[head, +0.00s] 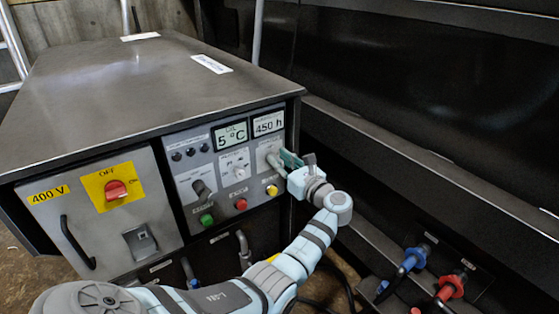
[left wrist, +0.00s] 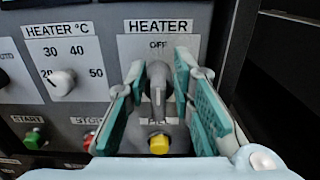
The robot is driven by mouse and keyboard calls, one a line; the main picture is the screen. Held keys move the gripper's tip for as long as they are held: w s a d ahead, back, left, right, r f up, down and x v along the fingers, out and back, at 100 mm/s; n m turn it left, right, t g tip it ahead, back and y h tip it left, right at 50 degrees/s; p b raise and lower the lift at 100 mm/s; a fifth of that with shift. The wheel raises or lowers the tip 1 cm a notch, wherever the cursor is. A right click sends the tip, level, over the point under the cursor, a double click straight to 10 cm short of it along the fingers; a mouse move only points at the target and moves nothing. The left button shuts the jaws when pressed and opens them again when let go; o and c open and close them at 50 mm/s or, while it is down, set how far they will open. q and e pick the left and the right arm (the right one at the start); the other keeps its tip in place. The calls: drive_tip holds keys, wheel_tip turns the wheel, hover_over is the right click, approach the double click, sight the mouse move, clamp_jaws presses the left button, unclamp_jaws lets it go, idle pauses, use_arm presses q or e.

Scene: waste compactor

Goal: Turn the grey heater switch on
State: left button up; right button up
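The grey heater switch (left wrist: 157,88) sits under the HEATER label in the left wrist view, with OFF printed above it. Its handle stands roughly upright in the picture. My left gripper (left wrist: 160,76) is open, with one teal finger on each side of the switch. A narrow gap shows between the handle and each finger, so I see no firm grip. In the head view my left gripper (head: 284,161) is at the right part of the control panel, and its fingers partly cover the switch area. My right gripper is not in view.
Left of the switch is the heater temperature dial (left wrist: 61,85). Below are a yellow button (left wrist: 158,144), a red button (head: 241,204) and a green button (head: 207,219). A red main switch (head: 116,190) is further left. Dark machine walls stand close on the right.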

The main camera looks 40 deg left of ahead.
use_arm(q)
clamp_jaws()
